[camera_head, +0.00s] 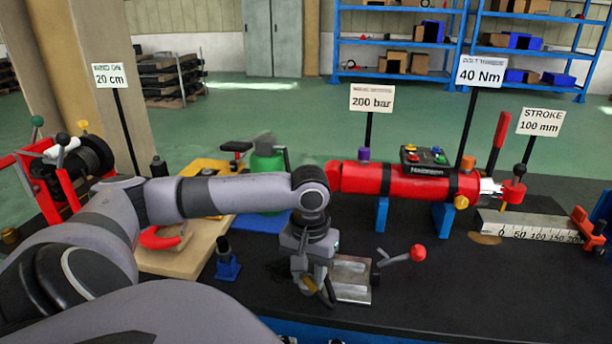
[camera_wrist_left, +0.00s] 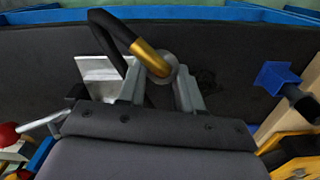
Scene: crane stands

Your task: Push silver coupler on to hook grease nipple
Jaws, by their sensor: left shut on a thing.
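My left gripper (camera_head: 317,287) points down over the black bench top, near its front edge. In the left wrist view its jaws (camera_wrist_left: 160,88) are shut on the round grey end, apparently the silver coupler (camera_wrist_left: 169,66), of a black hose (camera_wrist_left: 112,40). A brass sleeve (camera_wrist_left: 149,57) joins hose and coupler, and the hose bends back in a loop. A red curved piece (camera_head: 162,239), possibly the hook, lies on a beige board (camera_head: 190,258), partly behind my arm. I cannot make out a grease nipple. My right gripper is not in view.
A metal block (camera_head: 352,278) and a lever with a red ball (camera_head: 418,253) are just right of the gripper. A blue stand (camera_head: 227,266) is to its left. A red cylinder (camera_head: 400,183) on blue supports lies behind. The front right bench is clear.

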